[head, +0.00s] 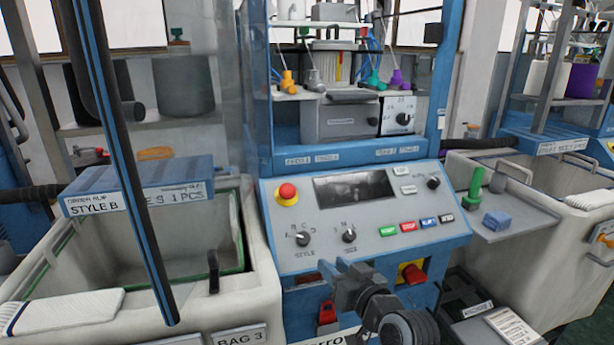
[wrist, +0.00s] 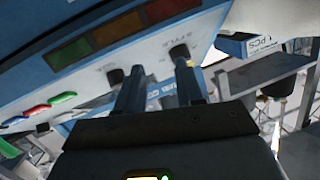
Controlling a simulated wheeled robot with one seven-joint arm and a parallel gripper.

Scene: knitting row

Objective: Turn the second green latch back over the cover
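My gripper (head: 345,282) is in front of the lower part of the blue machine, just below the control panel's front edge. In the wrist view, the two dark fingers of my gripper (wrist: 160,72) stand apart with nothing seen between them, and the control panel lies beyond. I cannot make out a green latch closed over a cover. A green upright handle (head: 476,184) stands on the right tray. I cannot tell whether either is a latch.
The sloping control panel (head: 362,222) carries knobs and coloured buttons, and also shows in the wrist view (wrist: 105,70). A red knob (head: 413,273) sits below it. Bins with pale rims stand left (head: 258,270) and right (head: 545,232). A blue-black pole (head: 137,215) crosses the left side.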

